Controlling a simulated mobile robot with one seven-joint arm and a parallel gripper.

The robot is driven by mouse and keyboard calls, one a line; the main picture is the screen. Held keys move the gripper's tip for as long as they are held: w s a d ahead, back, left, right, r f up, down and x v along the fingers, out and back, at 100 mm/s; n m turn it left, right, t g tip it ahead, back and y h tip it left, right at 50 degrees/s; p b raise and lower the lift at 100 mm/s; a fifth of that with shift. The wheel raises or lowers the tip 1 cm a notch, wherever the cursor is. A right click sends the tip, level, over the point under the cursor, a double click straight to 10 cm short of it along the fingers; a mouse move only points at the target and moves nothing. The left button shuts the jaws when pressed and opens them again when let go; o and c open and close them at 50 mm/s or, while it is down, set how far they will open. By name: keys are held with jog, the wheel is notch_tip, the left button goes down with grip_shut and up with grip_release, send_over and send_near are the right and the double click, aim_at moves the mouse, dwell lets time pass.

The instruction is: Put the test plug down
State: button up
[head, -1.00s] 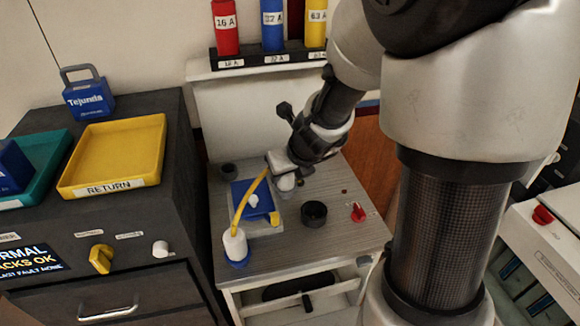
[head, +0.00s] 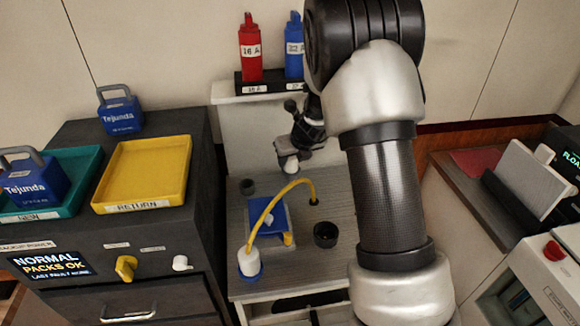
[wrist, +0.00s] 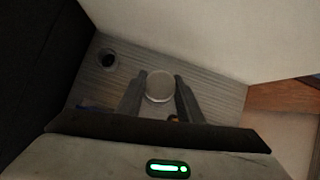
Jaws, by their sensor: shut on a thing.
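My gripper (head: 287,157) is above the back part of the small grey table (head: 340,190). In the wrist view its two dark fingers (wrist: 160,88) are shut on a pale, round-ended piece (wrist: 159,86), which I take to be the test plug. The piece also shows in the head view (head: 288,167), small and partly hidden by the gripper. It looks raised above the tabletop. A white cylinder (head: 249,263) with a blue foot stands at the table's front left. A yellow cable (head: 268,209) arches from it to a dark spot on the tabletop.
A blue block (head: 268,222) and a black cup (head: 326,234) sit on the table. A yellow return tray (head: 150,172) is on the dark cabinet at left. My arm covers the table's right side.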

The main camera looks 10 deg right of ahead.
aim_at(290, 172)
jog(key=shift+w, duration=1)
jog(key=f, duration=0.1)
jog(key=f+b, duration=0.1)
jog(key=shift+s+f, duration=0.2)
jog(key=shift+f, duration=0.2)
notch_tip(290, 172, down, 4)
jog(key=shift+r+b, duration=0.1)
jog(key=shift+b, duration=0.75)
jog(key=shift+w+f, duration=0.25)
jog(key=shift+f, duration=0.2)
jog(key=o, duration=1.2)
jog(key=shift+c, duration=0.2)
